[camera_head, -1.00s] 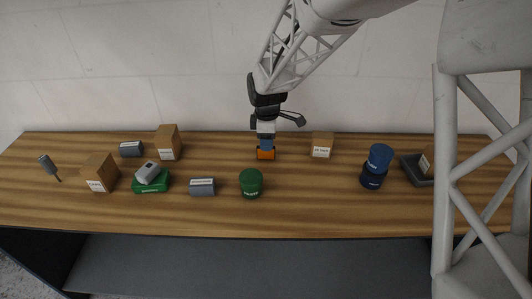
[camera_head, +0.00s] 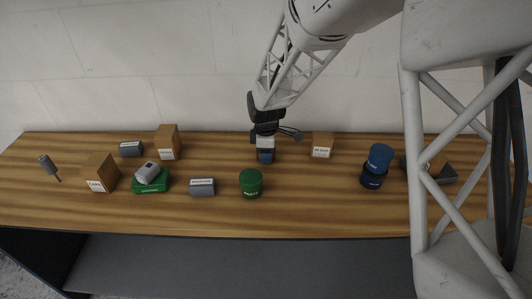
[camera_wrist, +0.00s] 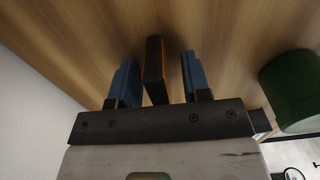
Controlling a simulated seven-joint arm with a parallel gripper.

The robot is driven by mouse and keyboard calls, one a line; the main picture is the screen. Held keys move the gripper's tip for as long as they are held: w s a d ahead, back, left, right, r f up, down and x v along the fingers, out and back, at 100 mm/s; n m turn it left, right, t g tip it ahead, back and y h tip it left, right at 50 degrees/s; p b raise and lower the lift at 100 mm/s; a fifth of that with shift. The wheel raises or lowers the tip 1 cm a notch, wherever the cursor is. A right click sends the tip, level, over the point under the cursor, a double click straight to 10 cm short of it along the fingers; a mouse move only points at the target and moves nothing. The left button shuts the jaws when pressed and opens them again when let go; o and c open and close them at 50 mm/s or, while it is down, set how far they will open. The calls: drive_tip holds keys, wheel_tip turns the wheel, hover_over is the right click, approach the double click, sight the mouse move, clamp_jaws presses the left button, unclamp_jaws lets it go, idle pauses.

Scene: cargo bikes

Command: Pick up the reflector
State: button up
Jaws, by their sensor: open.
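The likely reflector (camera_wrist: 154,70) is a thin dark block with an orange face. In the wrist view it stands between the two blue fingers of my gripper (camera_wrist: 159,62), with a gap to each finger. In the head view my gripper (camera_head: 265,157) is low over the back middle of the table, pointing down, and hides the reflector. The gripper is open around the reflector and not closed on it.
On the wooden table (camera_head: 310,205), a green cylinder (camera_head: 251,183) stands in front of my gripper and a cardboard box (camera_head: 322,145) to its right. Blue cylinders (camera_head: 378,160) stand farther right. Boxes, including a grey one (camera_head: 202,187), stand left. The wall is close behind.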

idle(0.4)
clamp_jaws()
drive_tip(key=shift+r, duration=0.2)
drive_tip(key=shift+r, duration=0.6)
wheel_tip(320, 180, up, 2)
drive_tip(key=shift+r, duration=0.1)
drive_tip(key=s+d, duration=0.1)
drive_tip(key=s, duration=0.4)
drive_tip(key=s+d+r, duration=0.1)
drive_tip(key=s+d, duration=0.1)
drive_tip(key=s, duration=0.3)
drive_tip(key=s+d, duration=0.1)
drive_tip(key=s, duration=0.4)
drive_tip(key=shift+s+d+r, duration=0.15)
drive_tip(key=shift+s+d, duration=0.05)
drive_tip(key=shift+d, duration=0.05)
